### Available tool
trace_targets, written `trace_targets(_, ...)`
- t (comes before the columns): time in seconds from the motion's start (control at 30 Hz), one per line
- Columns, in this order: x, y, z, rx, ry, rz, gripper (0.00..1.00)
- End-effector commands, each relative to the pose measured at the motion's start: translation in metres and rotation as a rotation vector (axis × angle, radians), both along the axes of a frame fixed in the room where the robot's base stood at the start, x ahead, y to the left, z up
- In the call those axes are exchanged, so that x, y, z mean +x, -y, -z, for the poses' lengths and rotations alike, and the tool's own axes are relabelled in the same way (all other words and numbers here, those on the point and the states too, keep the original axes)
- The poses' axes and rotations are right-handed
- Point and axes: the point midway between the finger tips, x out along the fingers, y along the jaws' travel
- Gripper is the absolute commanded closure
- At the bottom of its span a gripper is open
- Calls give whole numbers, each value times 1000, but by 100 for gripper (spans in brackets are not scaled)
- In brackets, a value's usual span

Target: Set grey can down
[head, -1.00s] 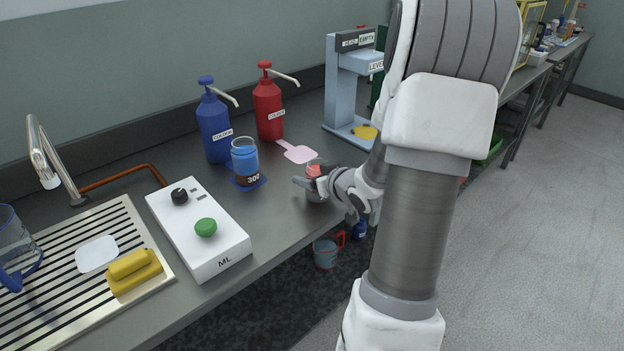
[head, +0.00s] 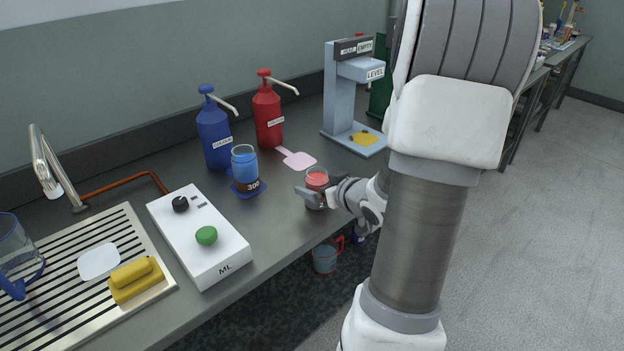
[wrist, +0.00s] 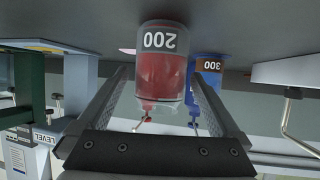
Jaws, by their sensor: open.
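The can (head: 316,182), clear-walled with red contents, stands upright on the grey counter near its front edge. In the wrist view, which is upside down, it shows a grey band marked 200 (wrist: 160,41), and its base meets the counter. My gripper (head: 318,197) is open, with one finger on each side of the can. In the wrist view the fingers (wrist: 161,88) have gaps between them and the can wall. The far side of the can is hidden.
A blue container marked 300 (head: 245,166) stands left of the can. Behind are blue (head: 214,138) and red (head: 267,112) pump bottles and a pink paddle-shaped mat (head: 299,160). The level stand (head: 340,95) is behind right. A white ML box (head: 200,240) sits left.

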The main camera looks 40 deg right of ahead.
Motion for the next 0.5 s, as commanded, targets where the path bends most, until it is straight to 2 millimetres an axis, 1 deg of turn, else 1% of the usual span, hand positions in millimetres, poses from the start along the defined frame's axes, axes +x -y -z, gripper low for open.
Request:
trace_targets(0.03, -12, -1, -11, 1, 0, 5, 0)
trace_targets(0.2, -44, -4, -25, 0, 0, 4, 0)
trace_targets(0.33, -60, -6, -32, 0, 0, 3, 0)
trace_targets(0.5, -70, -8, -35, 1, 0, 0, 0)
